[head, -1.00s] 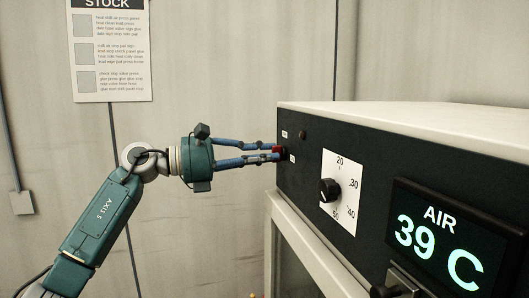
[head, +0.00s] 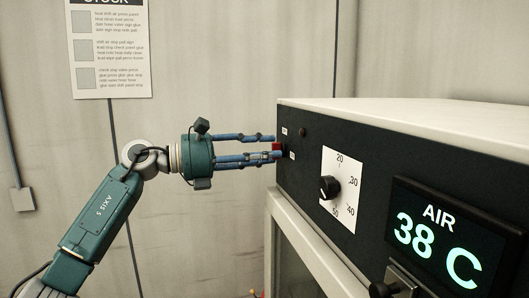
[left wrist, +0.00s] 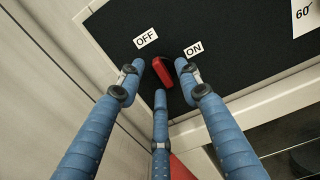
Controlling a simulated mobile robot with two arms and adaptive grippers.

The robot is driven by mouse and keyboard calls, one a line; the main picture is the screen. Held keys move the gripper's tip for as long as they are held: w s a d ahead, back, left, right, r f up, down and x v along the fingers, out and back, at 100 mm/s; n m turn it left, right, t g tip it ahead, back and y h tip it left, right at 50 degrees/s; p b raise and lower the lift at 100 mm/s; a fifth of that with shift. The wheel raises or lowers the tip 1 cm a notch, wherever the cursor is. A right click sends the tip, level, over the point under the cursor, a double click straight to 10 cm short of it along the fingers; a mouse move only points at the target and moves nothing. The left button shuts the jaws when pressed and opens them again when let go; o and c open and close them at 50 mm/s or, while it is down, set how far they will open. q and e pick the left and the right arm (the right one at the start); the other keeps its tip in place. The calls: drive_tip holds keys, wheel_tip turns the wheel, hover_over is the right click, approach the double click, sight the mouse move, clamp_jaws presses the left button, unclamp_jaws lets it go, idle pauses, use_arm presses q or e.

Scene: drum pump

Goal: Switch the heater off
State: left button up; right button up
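The heater switch is a red lever (left wrist: 155,74) on the black panel, between an OFF label (left wrist: 146,38) and an ON label (left wrist: 193,49) in the left wrist view. Its red part lies to the left of its dark base, on the OFF label's side. The red also shows at the panel's left end in the head view (head: 277,147). My left gripper (head: 275,148) is open, its blue fingers spread around the lever with gaps visible in the left wrist view. A small lamp (head: 302,132) above the switch looks dark. My right gripper is out of view.
A black dial (head: 329,188) on a white scale sits right of the switch. A display (head: 440,245) reads AIR 38 C. A metal latch (head: 402,282) juts out below it. A stock sheet (head: 110,50) hangs on the wall. Free room lies left of the cabinet.

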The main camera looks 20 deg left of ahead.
use_arm(q)
drive_tip(key=v, duration=1.2)
idle(0.3)
